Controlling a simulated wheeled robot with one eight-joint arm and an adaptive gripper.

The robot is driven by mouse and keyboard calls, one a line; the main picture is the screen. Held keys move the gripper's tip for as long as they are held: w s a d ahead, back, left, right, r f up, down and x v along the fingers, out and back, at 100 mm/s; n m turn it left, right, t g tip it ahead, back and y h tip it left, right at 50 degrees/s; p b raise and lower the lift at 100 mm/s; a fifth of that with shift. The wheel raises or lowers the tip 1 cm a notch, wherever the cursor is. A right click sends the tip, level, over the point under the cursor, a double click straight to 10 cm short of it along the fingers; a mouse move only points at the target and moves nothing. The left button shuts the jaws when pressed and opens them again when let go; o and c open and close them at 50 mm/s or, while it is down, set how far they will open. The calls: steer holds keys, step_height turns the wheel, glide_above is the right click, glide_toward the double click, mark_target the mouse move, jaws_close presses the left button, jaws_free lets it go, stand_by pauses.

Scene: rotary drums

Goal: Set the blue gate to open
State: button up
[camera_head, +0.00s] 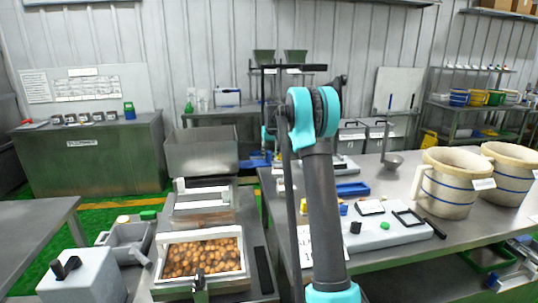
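I cannot tell which part is the blue gate. A flat blue piece (352,189) lies on the right bench behind my arm, and more blue parts (258,159) show at the back centre. A pale control panel (385,230) on the right bench carries a green button, a black knob and dark frames. My arm rises through the middle of the view with its teal elbow at the top. It covers part of the bench and the panel's left side. I cannot make out my gripper; its fingers do not show.
A white-framed tray of brown round items (203,257) stands at the lower left, next to a grey box with a black knob (80,278). Two banded cream buckets (447,184) stand on the right bench (450,240). Green floor (85,225) shows at the left.

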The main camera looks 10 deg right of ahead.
steer(key=v, duration=1.2)
